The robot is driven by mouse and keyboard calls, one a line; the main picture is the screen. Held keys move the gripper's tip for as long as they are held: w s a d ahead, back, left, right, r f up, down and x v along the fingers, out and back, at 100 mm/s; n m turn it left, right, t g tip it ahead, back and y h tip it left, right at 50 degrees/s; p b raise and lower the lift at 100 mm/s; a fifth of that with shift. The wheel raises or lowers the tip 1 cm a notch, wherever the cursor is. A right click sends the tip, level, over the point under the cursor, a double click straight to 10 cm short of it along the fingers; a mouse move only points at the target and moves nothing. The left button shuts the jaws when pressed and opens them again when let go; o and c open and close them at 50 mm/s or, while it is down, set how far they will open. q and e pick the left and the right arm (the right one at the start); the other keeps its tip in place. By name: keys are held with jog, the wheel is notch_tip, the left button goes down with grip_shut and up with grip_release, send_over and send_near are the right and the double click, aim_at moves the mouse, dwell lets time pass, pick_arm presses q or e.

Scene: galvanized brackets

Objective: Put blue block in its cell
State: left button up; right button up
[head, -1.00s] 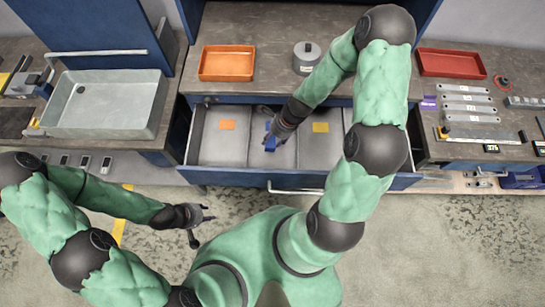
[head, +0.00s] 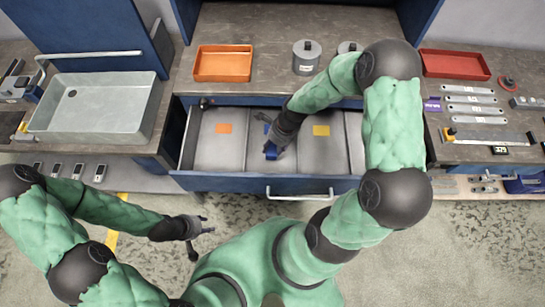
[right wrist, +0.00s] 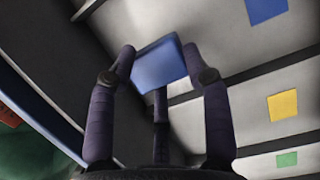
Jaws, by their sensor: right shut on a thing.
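The blue block (right wrist: 160,63) is between the fingers of my right gripper (right wrist: 163,70), which is shut on it. In the head view the block (head: 270,152) is inside the open drawer (head: 290,185), partly covered by my right gripper (head: 272,147). The drawer has several cells with coloured labels. The blue label (right wrist: 265,8) lies in the cell that the block appears over; whether the block touches the floor I cannot tell. My left gripper (head: 208,225) is open and empty, in front of the drawer at the lower left.
The neighbouring cells carry an orange label (head: 224,128) and a yellow label (head: 321,130); a green label (right wrist: 287,159) shows in the wrist view. Thin dividers separate the cells. An orange tray (head: 223,64) and a grey weight (head: 306,58) stand on the bench behind.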

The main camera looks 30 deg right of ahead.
aim_at(274, 153)
jog(key=shift+f+b, duration=0.5)
jog(key=shift+f, duration=3)
jog(key=shift+f, duration=0.2)
jog(key=o, duration=1.3)
jog(key=shift+c, duration=0.2)
jog(key=shift+r, duration=0.1)
jog(key=shift+d+r, duration=0.15)
jog(key=shift+r, duration=0.3)
jog(key=p+v, duration=0.2)
jog(key=v, duration=0.9)
jog(key=shift+r, duration=0.15)
